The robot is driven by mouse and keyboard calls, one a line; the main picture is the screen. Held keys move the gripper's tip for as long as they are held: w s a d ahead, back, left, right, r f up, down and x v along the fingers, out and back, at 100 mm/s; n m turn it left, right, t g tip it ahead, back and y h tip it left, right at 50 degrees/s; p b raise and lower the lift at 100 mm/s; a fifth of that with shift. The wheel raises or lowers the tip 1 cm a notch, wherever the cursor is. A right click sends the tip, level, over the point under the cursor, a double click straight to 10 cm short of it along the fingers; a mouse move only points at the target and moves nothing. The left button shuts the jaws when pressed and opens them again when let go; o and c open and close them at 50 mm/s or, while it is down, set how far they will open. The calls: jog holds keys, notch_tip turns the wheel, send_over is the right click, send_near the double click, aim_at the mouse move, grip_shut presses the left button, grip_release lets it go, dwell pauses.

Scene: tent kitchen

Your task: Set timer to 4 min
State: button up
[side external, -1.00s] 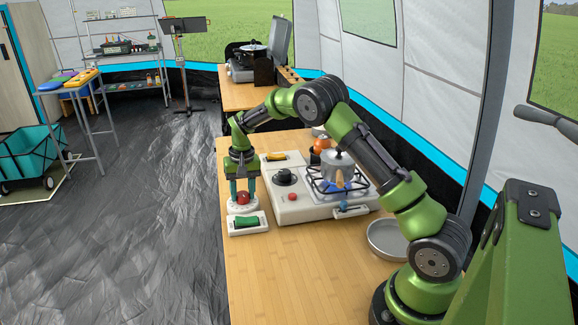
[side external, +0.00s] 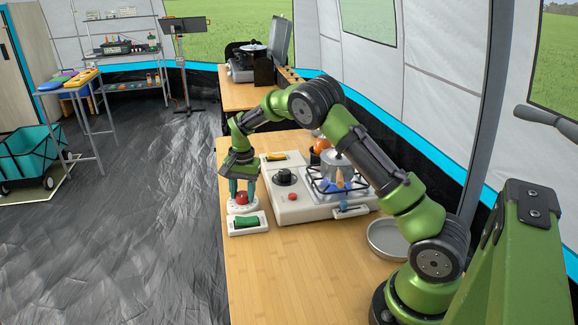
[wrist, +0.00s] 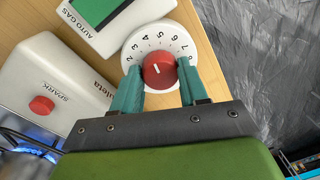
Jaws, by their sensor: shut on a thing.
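The timer is a white round dial (wrist: 182,29) with a red knob (wrist: 160,70) in its middle; in the side view its white base (side external: 242,208) stands on the wooden table. Numbers around the rim, from 2 to 7 at least, show in the wrist view. A short white mark is on the knob; I cannot tell exactly which number it points to. My gripper (side external: 243,188) points down over the timer. Its teal fingers, also in the wrist view (wrist: 158,80), are shut on the knob from two sides. The near part of the dial is hidden by my gripper.
A white box with a green switch (side external: 247,221), marked AUTO GAS, lies close in front of the timer. The gas stove (side external: 295,209) stands right beside it, with a lit burner and a moka pot (side external: 337,161). A round pan (side external: 388,240) lies at right.

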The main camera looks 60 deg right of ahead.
aim_at(246, 194)
jog(key=o, duration=1.1)
jog(key=shift+c, duration=0.2)
notch_tip(246, 194, up, 17)
jog(key=shift+s+d, duration=0.2)
jog(key=shift+s, duration=0.25)
